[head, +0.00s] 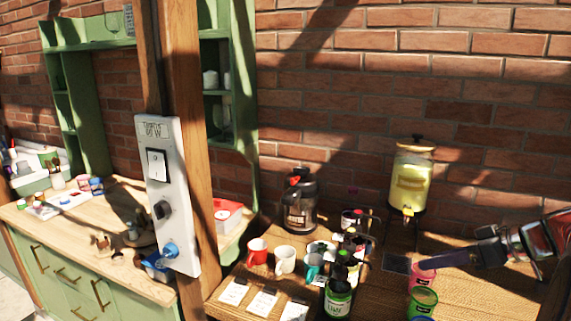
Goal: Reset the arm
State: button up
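My arm reaches in from the right edge over the wooden table (460,298), and my gripper (455,255) is at its dark end, near the drink dispenser (411,180). The gripper is small and dark here, and I cannot tell whether its fingers are apart or closed. No held object can be made out. A pink cup (422,274) and a green cup (423,301) stand just below and left of it.
A wooden post with a white switch panel (168,195) rises left of the table. Mugs, including a red mug (257,252) and a white mug (285,260), dark bottles (339,297) and a black jug (299,203) crowd the table. A green cabinet (60,270) stands left.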

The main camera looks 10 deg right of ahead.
jog(key=s+a+f+m+g+h, duration=0.1)
jog(key=s+a, duration=0.3)
jog(key=a, duration=0.5)
jog(key=s+a+f+m+g+h, duration=0.1)
jog(key=s+a, duration=0.4)
jog(key=a, duration=0.5)
jog(key=s+a+f+m+h, duration=0.1)
jog(key=s+a+f+h, duration=0.2)
jog(key=a, duration=0.7)
jog(key=shift+s+g, duration=0.4)
jog(key=shift+s, duration=0.45)
jog(key=shift+c, duration=0.3)
jog(key=shift+c, duration=0.6)
